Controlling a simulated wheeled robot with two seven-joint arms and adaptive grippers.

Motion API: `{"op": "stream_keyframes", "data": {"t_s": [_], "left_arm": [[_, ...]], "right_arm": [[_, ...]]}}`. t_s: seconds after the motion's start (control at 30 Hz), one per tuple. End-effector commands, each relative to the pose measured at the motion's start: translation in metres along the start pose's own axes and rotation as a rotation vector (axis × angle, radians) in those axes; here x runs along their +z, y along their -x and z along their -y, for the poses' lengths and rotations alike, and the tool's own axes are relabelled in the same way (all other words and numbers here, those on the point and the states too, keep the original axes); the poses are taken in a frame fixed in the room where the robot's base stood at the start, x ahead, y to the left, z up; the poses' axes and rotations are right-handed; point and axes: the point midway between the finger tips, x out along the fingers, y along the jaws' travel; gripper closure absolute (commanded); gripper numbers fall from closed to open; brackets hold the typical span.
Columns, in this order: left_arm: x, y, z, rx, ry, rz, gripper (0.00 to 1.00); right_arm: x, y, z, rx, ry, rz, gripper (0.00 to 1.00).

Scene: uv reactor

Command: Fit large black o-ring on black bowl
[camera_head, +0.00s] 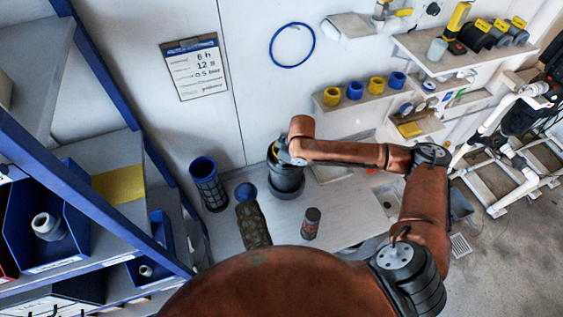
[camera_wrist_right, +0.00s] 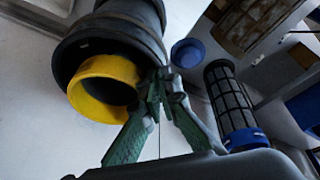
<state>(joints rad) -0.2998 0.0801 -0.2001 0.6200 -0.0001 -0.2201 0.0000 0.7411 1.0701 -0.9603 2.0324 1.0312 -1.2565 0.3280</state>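The black bowl (camera_head: 288,182) appears to be the dark round vessel standing on the bench in the head view. In the right wrist view, the black vessel (camera_wrist_right: 115,35) shows large, with a yellow ring (camera_wrist_right: 88,72) inside its open end. My right gripper (camera_wrist_right: 160,88) has its green fingertips together at the vessel's rim, seemingly touching or very close. In the head view, my right gripper (camera_head: 279,152) is over the vessel's top, mostly hidden by the wrist. I cannot make out a separate large black o-ring, nor whether the fingertips pinch one. My left gripper is not in view.
A black mesh cylinder with a blue rim (camera_head: 208,186) stands left of the vessel. A blue cap (camera_head: 245,191), a dark mottled object (camera_head: 253,224) and a small dark canister (camera_head: 311,222) are nearby. Blue-framed shelving (camera_head: 95,135) is left. A blue ring (camera_head: 292,45) hangs on the wall.

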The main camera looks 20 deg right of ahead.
Motion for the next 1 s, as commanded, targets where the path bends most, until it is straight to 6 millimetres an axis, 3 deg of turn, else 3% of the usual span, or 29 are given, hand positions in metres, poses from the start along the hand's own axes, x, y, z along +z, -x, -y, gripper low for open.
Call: {"op": "stream_keyframes", "data": {"t_s": [0.17,0.53,0.83,1.0], "left_arm": [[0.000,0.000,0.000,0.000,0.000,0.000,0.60],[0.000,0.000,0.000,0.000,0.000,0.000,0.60],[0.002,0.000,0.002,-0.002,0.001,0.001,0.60],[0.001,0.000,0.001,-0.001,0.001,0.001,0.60]], "right_arm": [[0.000,0.000,0.000,0.000,0.000,0.000,1.00],[0.000,0.000,0.000,0.000,0.000,-0.001,0.75],[0.000,0.002,0.000,0.001,0.000,-0.001,0.75],[-0.001,0.021,-0.001,0.002,0.001,-0.003,0.75]]}}
